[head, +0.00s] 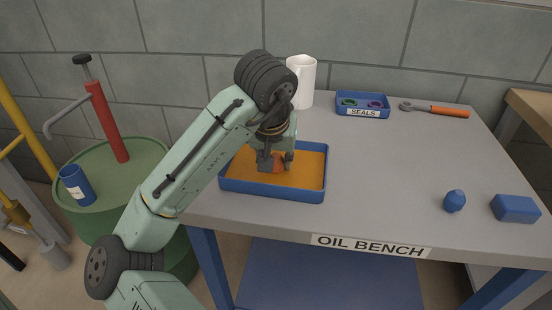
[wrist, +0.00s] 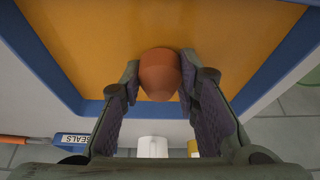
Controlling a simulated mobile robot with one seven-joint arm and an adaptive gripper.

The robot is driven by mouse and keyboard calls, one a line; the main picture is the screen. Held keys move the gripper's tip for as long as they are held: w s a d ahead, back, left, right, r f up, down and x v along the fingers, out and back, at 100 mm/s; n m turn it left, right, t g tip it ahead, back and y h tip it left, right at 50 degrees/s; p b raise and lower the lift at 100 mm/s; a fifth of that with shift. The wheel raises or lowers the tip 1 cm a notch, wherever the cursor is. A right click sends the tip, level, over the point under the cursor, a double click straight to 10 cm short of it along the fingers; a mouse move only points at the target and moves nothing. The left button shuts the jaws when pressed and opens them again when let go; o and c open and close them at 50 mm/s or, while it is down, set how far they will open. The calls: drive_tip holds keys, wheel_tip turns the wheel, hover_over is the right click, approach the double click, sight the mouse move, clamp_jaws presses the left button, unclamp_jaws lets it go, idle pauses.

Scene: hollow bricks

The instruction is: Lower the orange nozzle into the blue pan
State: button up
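The orange nozzle (wrist: 160,74) is a rounded, tapered piece between my gripper's fingertips in the wrist view. My gripper (wrist: 159,84) is closed on it, with a finger pad against each side. In the head view my gripper (head: 275,160) is over the blue pan (head: 270,190), and a bit of the nozzle (head: 278,161) shows between the fingers. The pan has blue walls and an orange-brown inside, and stands at the bench's left front. I cannot tell whether the nozzle touches the pan's bottom.
A white mug (head: 303,80) stands behind the pan. A blue SEALS tray (head: 362,104) and an orange-handled tool (head: 435,109) lie at the back. A blue knob-like piece (head: 454,201) and a blue block (head: 515,208) sit at right. The bench middle (head: 390,165) is clear.

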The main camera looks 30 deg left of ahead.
drive_tip(key=o, duration=0.5)
drive_tip(key=shift+r, duration=0.1)
drive_tip(key=v, duration=1.2)
